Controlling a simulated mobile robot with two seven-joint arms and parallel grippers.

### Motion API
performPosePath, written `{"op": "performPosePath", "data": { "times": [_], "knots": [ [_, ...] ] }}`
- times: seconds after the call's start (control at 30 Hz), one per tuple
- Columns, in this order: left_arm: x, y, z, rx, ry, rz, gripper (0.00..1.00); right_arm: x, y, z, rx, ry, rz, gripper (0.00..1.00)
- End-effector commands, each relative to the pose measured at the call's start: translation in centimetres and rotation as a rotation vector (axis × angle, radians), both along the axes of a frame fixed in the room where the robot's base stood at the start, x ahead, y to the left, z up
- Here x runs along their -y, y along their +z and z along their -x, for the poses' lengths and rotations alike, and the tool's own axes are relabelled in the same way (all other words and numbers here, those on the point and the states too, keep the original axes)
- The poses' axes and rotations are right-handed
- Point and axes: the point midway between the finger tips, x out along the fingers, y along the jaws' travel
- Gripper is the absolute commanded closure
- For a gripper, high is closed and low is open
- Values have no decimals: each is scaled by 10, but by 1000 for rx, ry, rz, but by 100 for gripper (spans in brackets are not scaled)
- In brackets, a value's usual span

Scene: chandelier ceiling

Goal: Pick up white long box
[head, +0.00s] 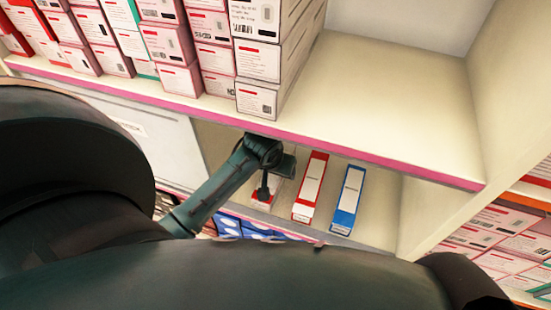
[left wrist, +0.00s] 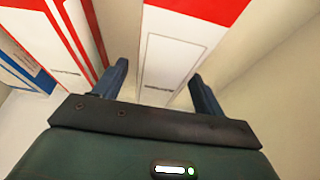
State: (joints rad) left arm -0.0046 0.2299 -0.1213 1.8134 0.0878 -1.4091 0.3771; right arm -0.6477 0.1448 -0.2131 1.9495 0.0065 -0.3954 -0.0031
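A long white box with a red end lies on the lower shelf in the head view (head: 281,188), partly hidden by my left gripper (head: 265,191). In the left wrist view the white box (left wrist: 168,62) lies lengthwise between the two blue fingers of my left gripper (left wrist: 159,72). The fingers are apart, one on each side of the box. A gap shows at the left finger; whether the right finger touches the box I cannot tell. My right gripper is not in view.
A red-and-white box (head: 310,187) and a blue-and-white box (head: 348,200) lie beside it to the right. The upper shelf's pink edge (head: 350,152) runs just above my left wrist. Stacked cartons (head: 258,60) fill the upper shelf's left side; its right side is bare.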

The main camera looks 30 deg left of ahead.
Motion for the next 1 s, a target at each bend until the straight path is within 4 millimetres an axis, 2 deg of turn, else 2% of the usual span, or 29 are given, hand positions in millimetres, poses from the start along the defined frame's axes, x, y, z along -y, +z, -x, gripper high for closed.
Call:
{"op": "performPosePath", "data": {
  "times": [0.07,0.6,1.0],
  "knots": [
    [0,0,0,0,0,0,36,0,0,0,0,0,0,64],
    [0,0,0,-1,0,0,80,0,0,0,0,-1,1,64],
    [0,6,-1,3,0,0,81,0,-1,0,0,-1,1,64]
  ]
}}
